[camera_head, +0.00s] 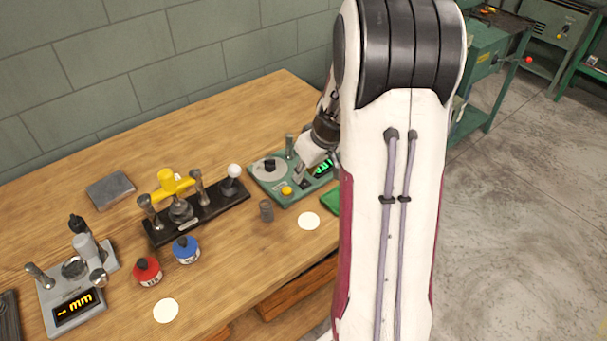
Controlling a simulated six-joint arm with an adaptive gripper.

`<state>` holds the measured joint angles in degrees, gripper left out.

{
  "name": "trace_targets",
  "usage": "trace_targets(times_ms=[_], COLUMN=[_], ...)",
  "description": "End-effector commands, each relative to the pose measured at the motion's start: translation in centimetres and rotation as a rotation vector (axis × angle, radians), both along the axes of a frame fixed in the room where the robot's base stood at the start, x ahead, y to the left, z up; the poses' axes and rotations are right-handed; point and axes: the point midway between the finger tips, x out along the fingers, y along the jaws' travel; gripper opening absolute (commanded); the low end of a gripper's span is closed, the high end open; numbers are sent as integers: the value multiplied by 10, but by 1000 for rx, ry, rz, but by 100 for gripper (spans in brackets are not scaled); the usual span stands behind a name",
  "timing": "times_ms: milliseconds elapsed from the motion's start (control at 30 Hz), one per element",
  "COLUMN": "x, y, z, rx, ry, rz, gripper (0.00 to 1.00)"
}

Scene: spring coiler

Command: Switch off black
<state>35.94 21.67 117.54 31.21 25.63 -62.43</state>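A green device (273,187) stands at the right of the bench. It carries a black knob (270,164) on a grey disc, a yellow button (287,190) and a lit green display (322,168), partly hidden by my arm. My gripper (302,181) points down over this device, between the disc and the display. Its fingertips are small and partly hidden, so I cannot tell if they are open or touch anything. Left of it is a black-based fixture (213,213) with a yellow handle (170,186) and a white ball knob (234,170). No thing is clearly marked as a black switch.
A grey device (52,296) with a lit orange "-- mm" display stands at the left. A small grey cylinder (266,211) stands near the green device. A grey block (110,190) lies at the back.

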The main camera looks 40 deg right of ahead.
Motion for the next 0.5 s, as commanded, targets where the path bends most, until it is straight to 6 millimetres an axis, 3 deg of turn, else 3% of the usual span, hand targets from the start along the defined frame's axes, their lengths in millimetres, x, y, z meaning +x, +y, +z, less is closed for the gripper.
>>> trace_targets(times_ms=[200,500], x=[7,9], y=[0,0], z=[-15,-21], rx=[1,-1], ry=[0,-1], rz=[0,1], gripper=[24,24])
